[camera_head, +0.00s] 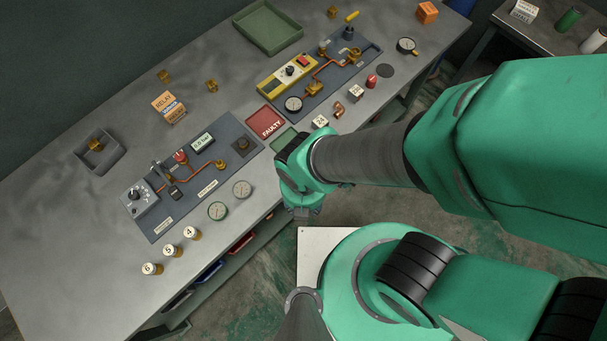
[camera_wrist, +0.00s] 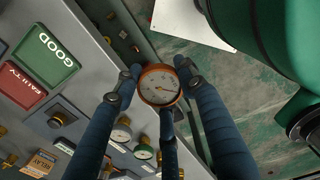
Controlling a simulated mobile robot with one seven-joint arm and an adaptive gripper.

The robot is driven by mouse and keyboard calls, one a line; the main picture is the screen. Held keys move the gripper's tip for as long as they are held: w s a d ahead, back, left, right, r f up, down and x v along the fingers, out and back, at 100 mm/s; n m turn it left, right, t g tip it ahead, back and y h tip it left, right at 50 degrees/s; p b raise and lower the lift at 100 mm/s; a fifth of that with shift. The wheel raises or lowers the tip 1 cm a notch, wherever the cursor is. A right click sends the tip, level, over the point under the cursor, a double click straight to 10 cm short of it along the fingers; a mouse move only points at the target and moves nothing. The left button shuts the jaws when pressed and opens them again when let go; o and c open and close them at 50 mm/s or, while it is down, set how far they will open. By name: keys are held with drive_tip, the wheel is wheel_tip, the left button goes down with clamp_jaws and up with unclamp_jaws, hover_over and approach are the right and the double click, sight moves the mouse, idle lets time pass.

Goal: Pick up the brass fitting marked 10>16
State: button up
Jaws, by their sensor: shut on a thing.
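My gripper (camera_wrist: 158,78) is shut on a round gauge (camera_wrist: 160,88) with a white dial and an orange-brown rim, seen in the wrist view. In the head view my gripper (camera_head: 302,212) hangs past the bench's front edge, and the gauge is hidden there. Small brass fittings stand apart from my gripper at the back of the bench: one at the left (camera_head: 163,76), one beside it (camera_head: 211,85), and one farther back (camera_head: 332,12). Another brass piece (camera_head: 96,144) lies in a grey tray (camera_head: 82,155). No 10>16 marking is readable on any of them.
A red FAULTY tray (camera_head: 270,122) and a green GOOD tray (camera_wrist: 45,55) lie mid-bench between two panels (camera_head: 165,228). Two gauges (camera_head: 218,211) and several numbered cylinders (camera_head: 170,250) stand near the front edge. An orange relay box (camera_head: 168,106) stands behind the left panel.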

drive_tip(key=w+a+p, duration=0.3)
drive_tip(key=w+a, duration=0.1)
drive_tip(key=w, duration=0.3)
drive_tip(key=w+a+p, duration=0.3)
drive_tip(key=w+a, duration=0.1)
drive_tip(key=w, duration=0.2)
drive_tip(key=w+a+p, duration=0.3)
drive_tip(key=w+a, duration=0.1)
drive_tip(key=w, duration=0.3)
drive_tip(key=shift+w+r, duration=0.35)
drive_tip(key=shift+w+a+f, duration=0.2)
drive_tip(key=shift+w+f, duration=0.05)
drive_tip(key=shift+w, duration=0.3)
drive_tip(key=w+a, duration=0.3)
drive_tip(key=w, duration=0.1)
drive_tip(key=w+a+f, duration=0.1)
drive_tip(key=w+a, duration=0.2)
drive_tip(key=w, duration=0.1)
drive_tip(key=w+a, duration=0.3)
drive_tip(key=w, duration=0.1)
drive_tip(key=shift+w+a+f, duration=0.2)
drive_tip(key=shift+w+a, duration=0.15)
drive_tip(key=shift+a, duration=0.05)
drive_tip(key=shift+f, duration=1.8)
